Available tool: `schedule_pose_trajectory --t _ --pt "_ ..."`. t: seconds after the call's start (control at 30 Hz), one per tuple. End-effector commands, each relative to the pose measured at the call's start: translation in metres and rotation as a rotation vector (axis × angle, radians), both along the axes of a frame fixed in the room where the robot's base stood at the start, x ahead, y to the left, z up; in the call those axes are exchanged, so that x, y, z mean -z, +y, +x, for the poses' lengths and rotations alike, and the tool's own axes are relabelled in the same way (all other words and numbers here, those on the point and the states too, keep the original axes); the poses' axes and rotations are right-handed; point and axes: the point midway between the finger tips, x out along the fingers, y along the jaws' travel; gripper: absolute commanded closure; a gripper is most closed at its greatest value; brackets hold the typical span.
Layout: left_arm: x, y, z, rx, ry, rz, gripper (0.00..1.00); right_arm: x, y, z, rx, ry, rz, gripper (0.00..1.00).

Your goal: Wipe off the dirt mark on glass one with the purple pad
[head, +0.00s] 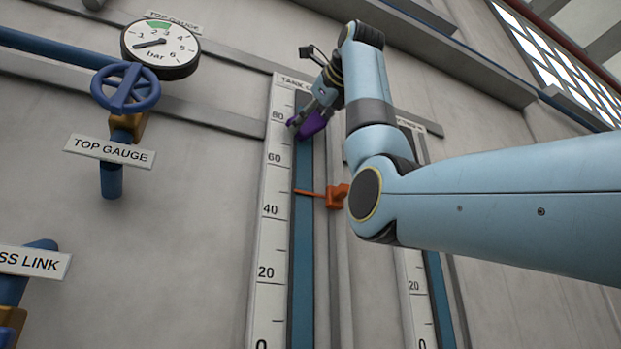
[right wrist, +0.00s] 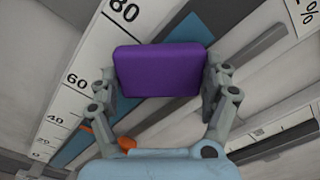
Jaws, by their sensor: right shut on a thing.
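The purple pad (right wrist: 160,70) is held between the two fingers of my right gripper (right wrist: 160,82), which is shut on it. In the head view the pad (head: 313,124) is at the upper part of glass one (head: 303,250), a tall blue-filled strip beside a numbered scale, near the 70 to 80 level. My right gripper (head: 318,112) reaches there from the right. I cannot tell whether the pad touches the glass. No dirt mark is visible; the pad and gripper hide part of the glass. My left gripper is not in view.
An orange pointer (head: 335,195) sticks out across glass one between 40 and 60. A second gauge glass (head: 438,290) stands to the right, partly behind my arm. A blue valve wheel (head: 125,88) and round pressure gauge (head: 160,45) are at upper left.

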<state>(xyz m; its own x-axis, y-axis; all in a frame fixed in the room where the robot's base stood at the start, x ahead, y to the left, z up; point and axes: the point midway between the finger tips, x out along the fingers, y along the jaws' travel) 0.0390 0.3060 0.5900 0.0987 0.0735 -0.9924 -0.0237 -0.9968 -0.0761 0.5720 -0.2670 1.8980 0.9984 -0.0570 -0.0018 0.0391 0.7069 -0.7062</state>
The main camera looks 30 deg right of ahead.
Motion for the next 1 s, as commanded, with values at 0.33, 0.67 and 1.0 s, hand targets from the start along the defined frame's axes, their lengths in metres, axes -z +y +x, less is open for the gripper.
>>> schedule_pose_trajectory --t 0.33,0.67,1.0 --pt "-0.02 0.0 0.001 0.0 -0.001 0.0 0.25 -0.022 0.0 0.0 0.0 0.0 0.0 0.44" --pt "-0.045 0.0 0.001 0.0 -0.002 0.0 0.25 -0.049 0.0 0.002 0.0 0.0 0.0 0.44" --pt "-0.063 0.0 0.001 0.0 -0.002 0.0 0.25 -0.07 0.0 0.001 -0.001 -0.001 0.0 0.44"
